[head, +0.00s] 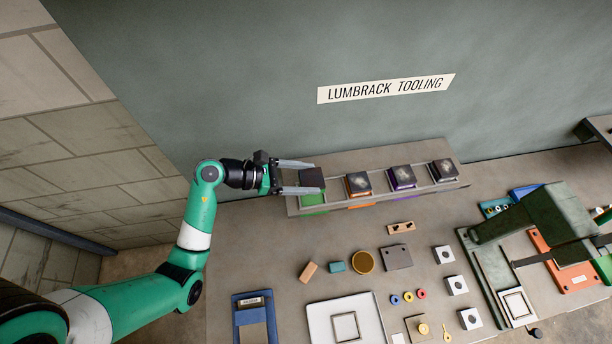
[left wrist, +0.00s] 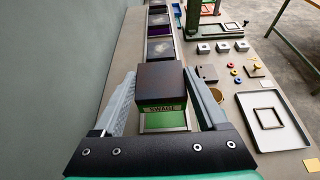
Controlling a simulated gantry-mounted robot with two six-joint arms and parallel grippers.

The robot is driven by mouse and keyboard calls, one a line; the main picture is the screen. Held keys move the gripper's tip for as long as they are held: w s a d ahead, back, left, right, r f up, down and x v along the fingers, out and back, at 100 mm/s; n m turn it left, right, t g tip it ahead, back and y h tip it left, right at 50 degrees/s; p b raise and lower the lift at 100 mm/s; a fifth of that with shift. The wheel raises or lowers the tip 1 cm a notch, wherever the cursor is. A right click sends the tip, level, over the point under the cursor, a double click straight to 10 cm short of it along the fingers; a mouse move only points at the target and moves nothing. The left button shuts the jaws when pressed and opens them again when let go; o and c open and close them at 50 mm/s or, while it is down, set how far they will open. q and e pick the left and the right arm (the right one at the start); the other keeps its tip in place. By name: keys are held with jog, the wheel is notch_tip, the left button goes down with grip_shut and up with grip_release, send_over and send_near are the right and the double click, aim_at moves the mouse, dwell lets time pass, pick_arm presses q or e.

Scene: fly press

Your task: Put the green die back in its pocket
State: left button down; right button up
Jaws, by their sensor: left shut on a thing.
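The green die (head: 311,180) is a dark block with a green front band. It is at the left end of the rack (head: 349,162), above a green-marked pocket (head: 313,201). My left gripper (head: 316,177) is shut on it, one finger on each side. In the left wrist view the die (left wrist: 160,75) shows a green SWAGE label between the fingers (left wrist: 160,90), with the green pocket floor (left wrist: 163,121) visible on the near side. I cannot tell whether its underside touches the rack. My right gripper is not in view.
An orange die (head: 358,183), a purple die (head: 401,177) and another dark die (head: 442,170) stand along the rack to the right. The wall (head: 250,80) is close behind. Small parts and a white tray (head: 322,316) lie in front; the green press (head: 555,213) stands right.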

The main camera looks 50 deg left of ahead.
aim_at(306, 184)
pick_arm(q)
notch_tip(306, 184, down, 3)
jog(key=b, duration=0.2)
jog(key=shift+f+b, duration=0.1)
jog(key=shift+b, duration=0.2)
jog(key=shift+f+b, duration=0.45)
jog(key=shift+f, duration=0.3)
jog(key=shift+p, duration=0.35)
jog(key=shift+f, duration=0.5)
dwell(1.2)
dwell(0.7)
grip_release()
jog(key=shift+f, duration=0.15)
